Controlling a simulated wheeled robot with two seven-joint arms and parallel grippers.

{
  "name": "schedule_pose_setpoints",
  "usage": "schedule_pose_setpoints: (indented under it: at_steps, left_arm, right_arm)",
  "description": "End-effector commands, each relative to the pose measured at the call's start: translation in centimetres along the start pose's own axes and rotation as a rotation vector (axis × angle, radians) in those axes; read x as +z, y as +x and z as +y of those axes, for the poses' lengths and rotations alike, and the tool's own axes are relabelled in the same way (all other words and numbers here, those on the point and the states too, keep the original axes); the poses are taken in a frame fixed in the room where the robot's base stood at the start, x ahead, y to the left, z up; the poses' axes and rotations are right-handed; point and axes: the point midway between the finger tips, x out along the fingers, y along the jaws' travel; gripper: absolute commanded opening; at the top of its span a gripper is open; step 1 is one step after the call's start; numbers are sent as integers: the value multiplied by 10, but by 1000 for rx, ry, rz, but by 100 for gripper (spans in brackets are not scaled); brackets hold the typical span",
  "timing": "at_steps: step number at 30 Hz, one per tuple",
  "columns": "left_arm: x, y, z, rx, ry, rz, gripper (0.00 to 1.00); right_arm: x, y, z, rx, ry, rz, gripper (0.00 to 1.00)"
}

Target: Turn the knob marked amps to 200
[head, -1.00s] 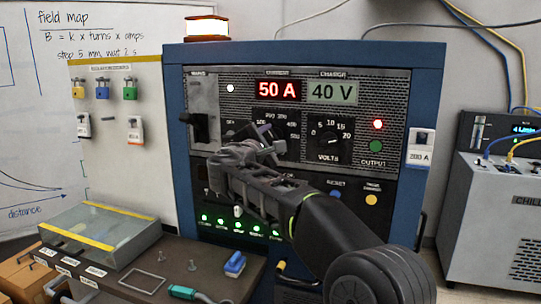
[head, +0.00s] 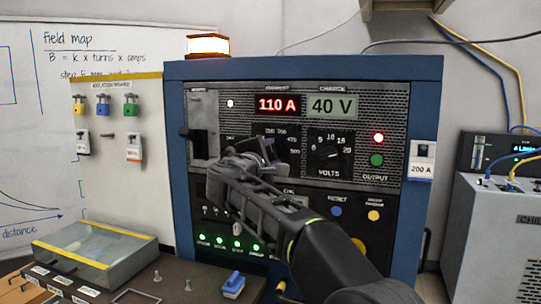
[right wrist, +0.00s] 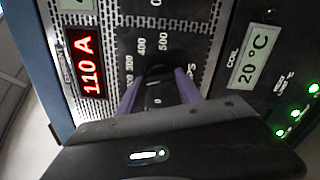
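The amps knob (right wrist: 158,74) is a dark knob on the black panel, ringed by a scale whose marks include 300, 400 and 500. My right gripper (head: 262,150) covers most of it in the head view. In the right wrist view its two purple fingers (right wrist: 159,88) lie on either side of the knob, closed on it. The red current display (head: 277,104) reads 110 A; it also shows in the right wrist view (right wrist: 90,65). The knob's pointer is hidden. My left gripper is not in view.
A tag (head: 421,169) on the cabinet's right edge reads 200 A. Below are a blue reset button (head: 336,211), a yellow button (head: 374,215) and green lamps. A clear-lidded box (head: 95,247) stands lower left.

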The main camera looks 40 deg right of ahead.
Motion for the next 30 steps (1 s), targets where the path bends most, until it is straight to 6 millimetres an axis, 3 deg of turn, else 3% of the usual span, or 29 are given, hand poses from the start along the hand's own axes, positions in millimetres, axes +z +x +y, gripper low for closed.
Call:
schedule_pose_setpoints:
  at_steps: [8,17,22,30]
  left_arm:
    - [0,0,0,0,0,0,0]
    - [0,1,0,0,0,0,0]
    - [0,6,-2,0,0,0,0]
    - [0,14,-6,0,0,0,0]
  right_arm:
    - [1,0,0,0,-1,-1,64]
    - [0,-2,0,0,0,0,64]
    - [-1,-19,-1,0,1,3,64]
    - [-1,-63,-1,0,1,2,64]
